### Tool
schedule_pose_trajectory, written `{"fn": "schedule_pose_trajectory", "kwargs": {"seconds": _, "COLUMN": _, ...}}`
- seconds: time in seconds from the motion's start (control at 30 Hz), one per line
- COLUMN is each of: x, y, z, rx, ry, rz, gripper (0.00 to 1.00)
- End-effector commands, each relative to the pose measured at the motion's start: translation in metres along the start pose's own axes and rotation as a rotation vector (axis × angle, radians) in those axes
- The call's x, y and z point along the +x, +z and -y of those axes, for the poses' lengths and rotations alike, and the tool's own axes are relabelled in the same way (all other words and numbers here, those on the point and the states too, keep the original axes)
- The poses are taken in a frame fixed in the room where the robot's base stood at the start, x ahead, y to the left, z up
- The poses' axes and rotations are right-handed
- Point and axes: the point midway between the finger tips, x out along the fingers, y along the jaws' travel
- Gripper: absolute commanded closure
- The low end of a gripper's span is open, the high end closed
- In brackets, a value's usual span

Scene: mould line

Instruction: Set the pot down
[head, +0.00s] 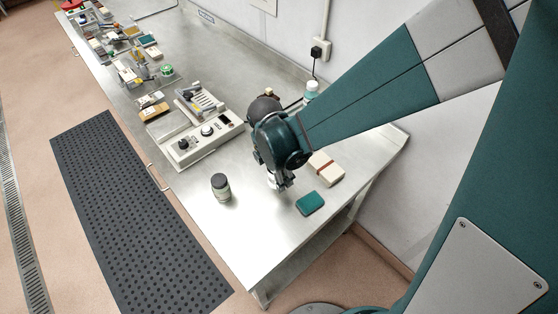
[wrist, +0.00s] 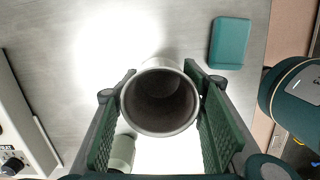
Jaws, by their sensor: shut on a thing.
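The pot (wrist: 160,103) is a round, open-topped vessel with a pale rim and a dark grey inside that looks empty. In the wrist view it sits between the two green ribbed fingers of my gripper (wrist: 163,90), which is shut on its sides. In the head view my gripper (head: 279,184) points down over the near part of the steel bench (head: 250,225). There the pot is mostly hidden by the gripper. I cannot tell whether its base touches the bench.
A lidded jar (head: 221,187) stands left of my gripper. A green block (head: 310,204) and a strapped pale box (head: 325,168) lie to the right. A control unit (head: 203,140) stands behind left. Bare bench lies between jar and green block, towards the near edge.

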Motion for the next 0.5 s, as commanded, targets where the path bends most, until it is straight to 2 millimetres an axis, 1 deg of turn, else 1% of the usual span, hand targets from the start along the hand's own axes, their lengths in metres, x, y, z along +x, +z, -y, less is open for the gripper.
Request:
{"fn": "schedule_pose_trajectory", "kwargs": {"seconds": 0.3, "x": 0.026, "y": -0.003, "z": 0.000, "rx": 0.000, "ry": 0.000, "rz": 0.000, "gripper": 0.74}}
{"fn": "schedule_pose_trajectory", "kwargs": {"seconds": 0.5, "x": 0.037, "y": -0.004, "z": 0.000, "rx": 0.000, "ry": 0.000, "rz": 0.000, "gripper": 0.74}}
